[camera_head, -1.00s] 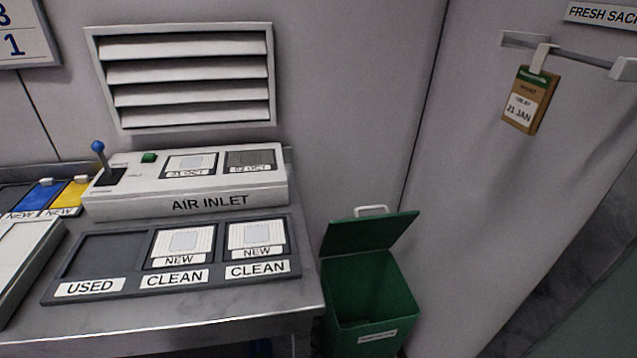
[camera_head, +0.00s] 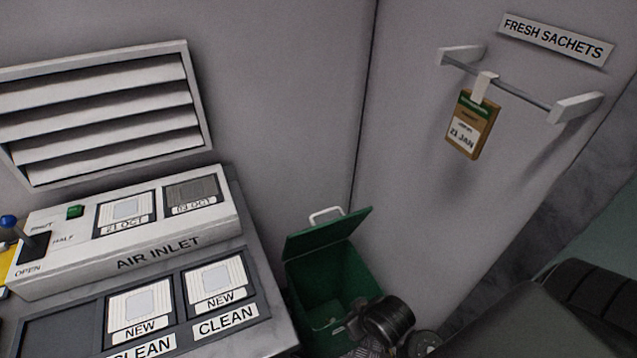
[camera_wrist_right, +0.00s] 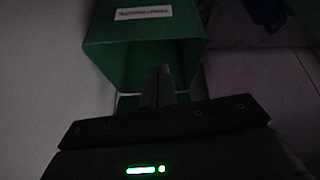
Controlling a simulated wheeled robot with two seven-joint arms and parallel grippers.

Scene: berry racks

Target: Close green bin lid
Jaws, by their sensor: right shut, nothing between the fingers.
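The green bin (camera_head: 318,280) stands on the floor to the right of the bench in the head view. Its green lid (camera_head: 325,237) is raised and tilted back toward the wall, with a white handle (camera_head: 326,214) at its top edge. My right arm covers the bin's front right in the head view, and its fingertips cannot be made out there. In the right wrist view, the green bin (camera_wrist_right: 140,55) with its pale label is close ahead. My right gripper (camera_wrist_right: 159,72) is shut and empty, its fingertips in front of the bin's edge; contact cannot be told.
The metal bench with the air inlet box (camera_head: 130,235) and the dark filter tray (camera_head: 60,335) lies left of the bin. A rail (camera_head: 510,88) with a hanging sachet (camera_head: 468,125) is on the right wall. The wall corner is close behind the bin.

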